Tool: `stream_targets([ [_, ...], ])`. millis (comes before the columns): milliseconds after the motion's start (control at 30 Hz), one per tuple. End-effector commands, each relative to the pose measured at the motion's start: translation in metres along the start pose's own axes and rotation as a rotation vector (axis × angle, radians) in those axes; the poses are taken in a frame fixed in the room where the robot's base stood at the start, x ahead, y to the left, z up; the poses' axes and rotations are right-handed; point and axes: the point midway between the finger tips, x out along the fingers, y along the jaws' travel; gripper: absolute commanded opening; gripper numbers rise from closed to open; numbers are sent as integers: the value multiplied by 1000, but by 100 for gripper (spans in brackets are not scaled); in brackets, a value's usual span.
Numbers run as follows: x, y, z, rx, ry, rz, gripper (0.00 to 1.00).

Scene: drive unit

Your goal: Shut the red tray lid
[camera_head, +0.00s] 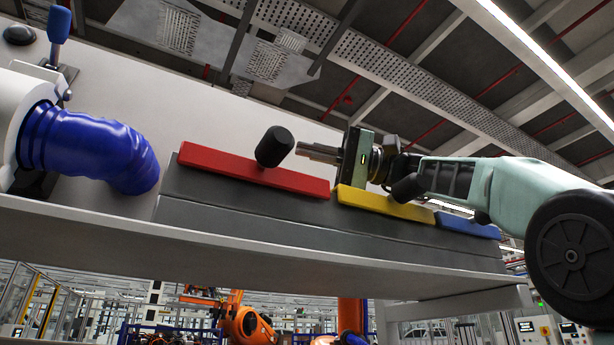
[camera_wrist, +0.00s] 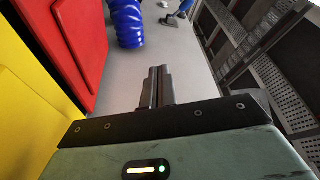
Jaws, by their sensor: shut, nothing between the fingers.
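The red lid (camera_head: 225,168) shows as a long red edge along the top of a dark grey tray unit (camera_head: 290,212). It also shows at the left of the wrist view (camera_wrist: 85,32). A black cylindrical knob (camera_head: 273,147) stands on the red lid, leaning right. I cannot tell from this low angle whether the lid is fully down. My gripper (camera_head: 308,152) is shut and empty. Its fingers point left, just right of the knob and above the red lid's right part, apparently apart from the knob. The closed fingers (camera_wrist: 157,85) also show in the wrist view.
A yellow lid (camera_head: 385,207) and a blue lid (camera_head: 468,225) lie right of the red one, below my arm. A blue ribbed hose (camera_head: 95,147) stands left of the tray unit, with a blue-handled lever (camera_head: 59,25) behind it. The light table (camera_head: 90,222) supports them.

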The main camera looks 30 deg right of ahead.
Motion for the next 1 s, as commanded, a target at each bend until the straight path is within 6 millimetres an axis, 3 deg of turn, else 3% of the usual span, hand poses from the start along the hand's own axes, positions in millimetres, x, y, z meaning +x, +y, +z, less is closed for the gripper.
stream_targets([
  [300, -4, 11, 13, -1, -1, 0, 0],
  [867, -5, 12, 13, 0, 0, 1, 0],
  [1000, -15, 13, 13, 0, 2, 2, 0],
])
